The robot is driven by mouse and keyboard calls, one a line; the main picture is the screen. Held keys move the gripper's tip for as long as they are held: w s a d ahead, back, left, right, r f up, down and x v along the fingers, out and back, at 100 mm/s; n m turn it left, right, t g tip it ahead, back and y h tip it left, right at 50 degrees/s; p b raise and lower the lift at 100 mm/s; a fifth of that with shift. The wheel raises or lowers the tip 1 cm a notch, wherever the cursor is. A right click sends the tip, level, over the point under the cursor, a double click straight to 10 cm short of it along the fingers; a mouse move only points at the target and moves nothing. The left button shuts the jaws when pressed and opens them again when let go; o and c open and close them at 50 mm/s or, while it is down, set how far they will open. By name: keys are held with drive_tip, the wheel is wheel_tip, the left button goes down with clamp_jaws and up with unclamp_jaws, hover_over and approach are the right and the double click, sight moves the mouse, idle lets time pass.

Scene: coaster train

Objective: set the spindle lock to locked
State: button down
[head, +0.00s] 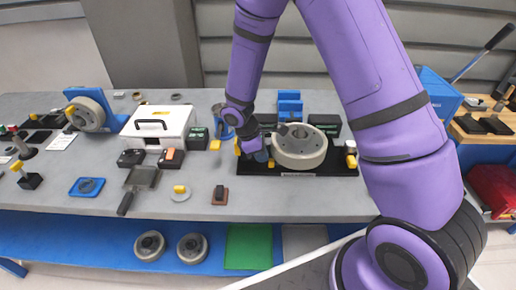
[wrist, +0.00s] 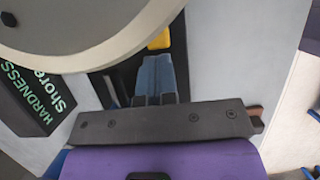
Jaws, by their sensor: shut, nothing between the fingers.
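A large grey wheel (head: 299,147) sits on a black base plate (head: 310,170) on the bench. My gripper (head: 262,156) is at the left side of the wheel, low over the plate. In the wrist view its blue fingers (wrist: 154,62) are together with nothing between them. A yellow piece (wrist: 160,40) shows just beyond the fingertips, partly hidden by the wheel rim (wrist: 90,55). I cannot tell whether the fingers touch it. Another yellow-ended part (head: 351,161) is at the plate's right end. Which part is the spindle lock, and its setting, I cannot tell.
A dark hardness tester box (wrist: 30,95) is beside the wheel in the wrist view. A white case (head: 158,125) and a blue wheel stand (head: 84,110) are to the left.

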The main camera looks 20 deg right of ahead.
drive_tip(key=shift+f, duration=0.15)
drive_tip(key=shift+s+d, duration=0.25)
drive_tip(key=shift+d, duration=0.3)
